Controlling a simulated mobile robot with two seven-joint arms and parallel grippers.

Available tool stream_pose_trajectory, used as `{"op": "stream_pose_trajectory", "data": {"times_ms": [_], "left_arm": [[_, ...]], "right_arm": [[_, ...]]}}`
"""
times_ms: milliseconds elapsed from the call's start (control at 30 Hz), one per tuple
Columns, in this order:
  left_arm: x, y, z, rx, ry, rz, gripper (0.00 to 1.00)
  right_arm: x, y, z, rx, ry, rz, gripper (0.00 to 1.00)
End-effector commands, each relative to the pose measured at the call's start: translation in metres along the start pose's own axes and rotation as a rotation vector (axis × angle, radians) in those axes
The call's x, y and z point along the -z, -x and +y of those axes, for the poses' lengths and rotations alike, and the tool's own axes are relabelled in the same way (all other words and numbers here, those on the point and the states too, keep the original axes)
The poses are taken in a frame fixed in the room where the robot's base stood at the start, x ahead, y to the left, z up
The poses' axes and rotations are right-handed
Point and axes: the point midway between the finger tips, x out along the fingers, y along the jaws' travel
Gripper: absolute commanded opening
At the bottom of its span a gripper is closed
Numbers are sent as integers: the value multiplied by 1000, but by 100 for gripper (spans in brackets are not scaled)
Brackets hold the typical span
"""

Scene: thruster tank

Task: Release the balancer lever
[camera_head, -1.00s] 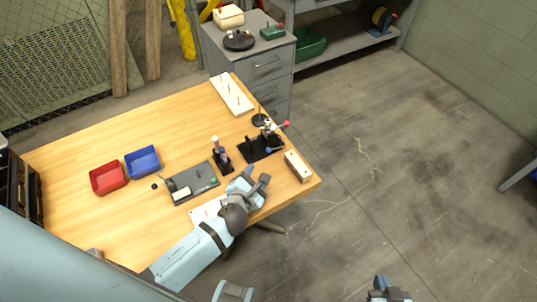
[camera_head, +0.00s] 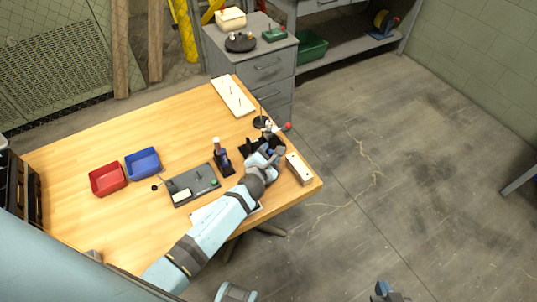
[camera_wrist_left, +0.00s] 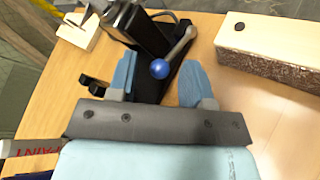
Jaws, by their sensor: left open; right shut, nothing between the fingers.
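The balancer stands on a black base (camera_head: 245,147) near the table's right edge, with a red ball (camera_head: 287,126) on top. In the left wrist view, a metal lever (camera_wrist_left: 181,47) with a blue ball (camera_wrist_left: 160,70) at its end comes off the black device (camera_wrist_left: 140,28). My left gripper (camera_head: 272,151) is at the balancer and hides part of it. In the wrist view its open fingers (camera_wrist_left: 158,72) stand on either side of the blue ball, and contact cannot be told. My right gripper (camera_head: 386,290) is shut and empty over the floor at the bottom edge.
A white-topped block (camera_head: 298,168) lies right of my left gripper. Red (camera_head: 108,179) and blue (camera_head: 142,162) bins stand further left. A white pegged board (camera_head: 233,96) lies behind.

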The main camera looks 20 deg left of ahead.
Motion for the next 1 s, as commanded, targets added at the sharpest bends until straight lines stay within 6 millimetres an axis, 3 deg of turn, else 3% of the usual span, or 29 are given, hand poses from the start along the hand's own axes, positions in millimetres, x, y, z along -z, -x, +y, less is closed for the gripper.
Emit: {"op": "stream_pose_trajectory", "data": {"times_ms": [67, 200, 267, 533, 1000], "left_arm": [[0, 0, 0, 0, 0, 0, 41], [0, 0, 0, 0, 0, 0, 9], [0, 0, 0, 0, 0, 0, 0], [-5, 2, 3, 9, -11, 12, 0], [-21, 2, 7, 69, -114, 122, 0]], "right_arm": [[0, 0, 0, 1, 0, 0, 0], [1, 0, -1, 1, 0, 1, 0], [1, 0, -1, 2, 0, 2, 0], [13, 8, -2, 2, 0, 3, 0], [84, 55, 1, -8, 2, 11, 0]]}}
